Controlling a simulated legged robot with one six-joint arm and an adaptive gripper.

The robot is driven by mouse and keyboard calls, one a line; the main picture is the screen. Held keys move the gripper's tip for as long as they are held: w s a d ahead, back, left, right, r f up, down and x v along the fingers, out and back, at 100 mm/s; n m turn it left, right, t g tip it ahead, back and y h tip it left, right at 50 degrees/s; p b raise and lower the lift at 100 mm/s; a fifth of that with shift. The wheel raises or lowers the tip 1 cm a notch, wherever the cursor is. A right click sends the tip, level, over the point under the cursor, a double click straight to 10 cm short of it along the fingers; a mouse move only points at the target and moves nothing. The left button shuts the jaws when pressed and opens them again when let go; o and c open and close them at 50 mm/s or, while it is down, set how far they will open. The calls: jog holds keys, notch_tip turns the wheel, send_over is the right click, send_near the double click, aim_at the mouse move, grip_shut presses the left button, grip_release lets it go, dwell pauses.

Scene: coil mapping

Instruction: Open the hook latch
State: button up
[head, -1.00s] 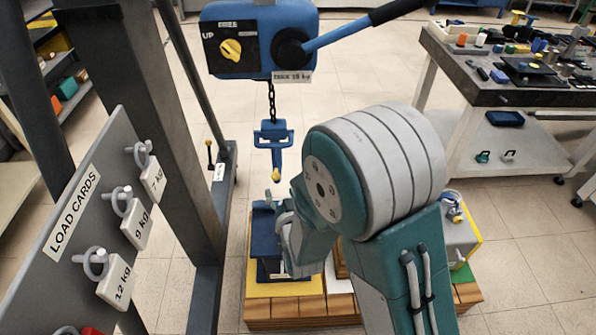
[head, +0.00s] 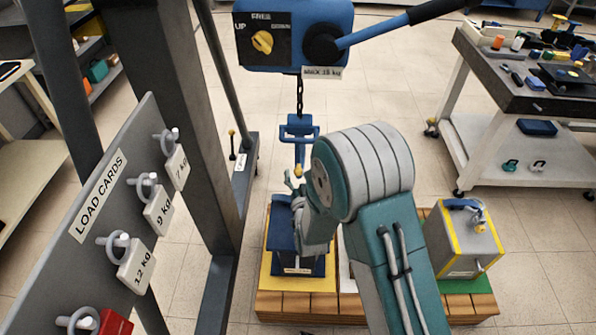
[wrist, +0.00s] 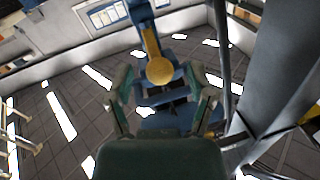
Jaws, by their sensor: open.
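A blue hook (head: 299,130) hangs on a chain below the blue hoist. Its latch (wrist: 155,50) is yellow with a round end, seen large in the wrist view; the yellow end also shows small in the head view (head: 298,171). My gripper (wrist: 163,76) is open, its two fingers spread to the left and right of the latch's round end. Nothing is held, and I cannot tell whether a finger touches the latch. In the head view my gripper (head: 296,182) is just below the hook, partly hidden by my arm.
The hoist (head: 293,35) has a long lever and a yellow selector knob. Below stands a wooden pallet (head: 310,306) with a blue load and a grey box (head: 462,245). The load card board (head: 110,200) and grey post are at left, a cluttered bench (head: 500,75) at right.

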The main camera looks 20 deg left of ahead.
jog(key=shift+w+a, duration=0.3)
jog(key=shift+w, duration=0.35)
grip_shut()
jog(key=shift+r, duration=0.15)
